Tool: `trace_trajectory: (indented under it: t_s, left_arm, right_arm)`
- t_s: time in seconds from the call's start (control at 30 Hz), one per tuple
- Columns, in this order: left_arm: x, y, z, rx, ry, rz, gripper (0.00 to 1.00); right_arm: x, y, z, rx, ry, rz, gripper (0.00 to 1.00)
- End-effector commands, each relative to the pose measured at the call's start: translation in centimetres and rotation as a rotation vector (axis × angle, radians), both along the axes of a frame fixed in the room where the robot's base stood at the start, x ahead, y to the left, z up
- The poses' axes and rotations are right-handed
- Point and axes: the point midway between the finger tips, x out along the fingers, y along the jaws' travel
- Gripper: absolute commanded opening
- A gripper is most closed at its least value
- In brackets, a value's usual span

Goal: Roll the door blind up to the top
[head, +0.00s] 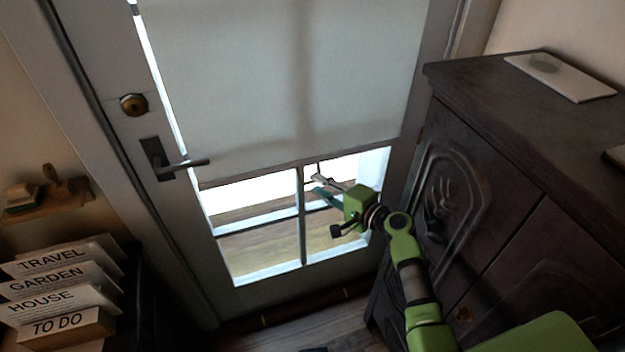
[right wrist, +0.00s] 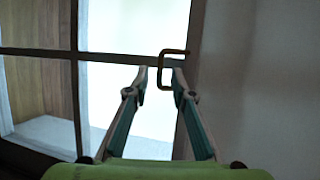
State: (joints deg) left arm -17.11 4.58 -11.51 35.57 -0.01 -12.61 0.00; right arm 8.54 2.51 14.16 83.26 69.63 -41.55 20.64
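The pale door blind (head: 270,80) hangs over most of the door's glass, its bottom edge above the lowest panes. A small brass-coloured pull (right wrist: 161,70), shaped like a square loop, sticks out from the blind's bottom edge in the right wrist view. My right gripper (head: 316,184) is in front of the door just below that edge. Its fingers are apart (right wrist: 161,76), and the pull's bar appears between the fingertips, with a gap on either side. I cannot tell whether the fingers touch the pull. My left gripper is out of view.
The door (head: 190,235) is shut, with a lever handle (head: 180,163) on its left. A dark carved cabinet (head: 490,150) stands close on the right beside my right arm. Labelled files (head: 60,290) and a small shelf (head: 45,203) are at left.

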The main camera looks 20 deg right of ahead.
Motion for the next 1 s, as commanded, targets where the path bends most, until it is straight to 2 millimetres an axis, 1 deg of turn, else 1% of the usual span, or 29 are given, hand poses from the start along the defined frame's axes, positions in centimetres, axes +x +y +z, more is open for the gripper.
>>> trace_trajectory:
  t_s: [0.03,0.1,0.23,0.4,0.6,0.63,0.67,0.7,0.73,1.0]
  left_arm:
    - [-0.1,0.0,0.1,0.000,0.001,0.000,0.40]
    - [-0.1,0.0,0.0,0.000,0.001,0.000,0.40]
    - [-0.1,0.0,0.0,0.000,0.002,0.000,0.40]
    - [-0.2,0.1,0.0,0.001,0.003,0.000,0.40]
    - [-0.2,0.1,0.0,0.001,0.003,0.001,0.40]
    - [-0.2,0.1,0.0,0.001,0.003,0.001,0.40]
    - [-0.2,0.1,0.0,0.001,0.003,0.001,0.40]
    - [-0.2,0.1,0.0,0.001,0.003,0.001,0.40]
    - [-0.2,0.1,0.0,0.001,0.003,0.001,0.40]
    - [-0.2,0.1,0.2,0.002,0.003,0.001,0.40]
  right_arm:
    - [0.8,0.4,0.0,0.002,0.000,0.001,0.23]
    - [1.7,0.7,-0.3,0.001,0.000,0.000,0.23]
    - [2.7,1.3,-0.6,0.000,0.000,0.001,0.23]
    - [3.1,1.5,-0.8,-0.001,0.000,0.000,0.23]
    - [3.1,1.5,-0.8,-0.001,0.000,0.000,0.23]
    - [3.1,1.5,-0.8,-0.001,0.000,0.000,0.20]
    - [3.1,1.5,-0.8,-0.001,0.000,0.000,0.12]
    - [3.1,1.5,-0.8,-0.001,0.000,0.000,0.02]
    - [3.1,1.5,-0.8,-0.001,0.000,0.000,0.00]
    - [3.2,1.5,-0.5,-0.002,0.000,0.000,0.00]
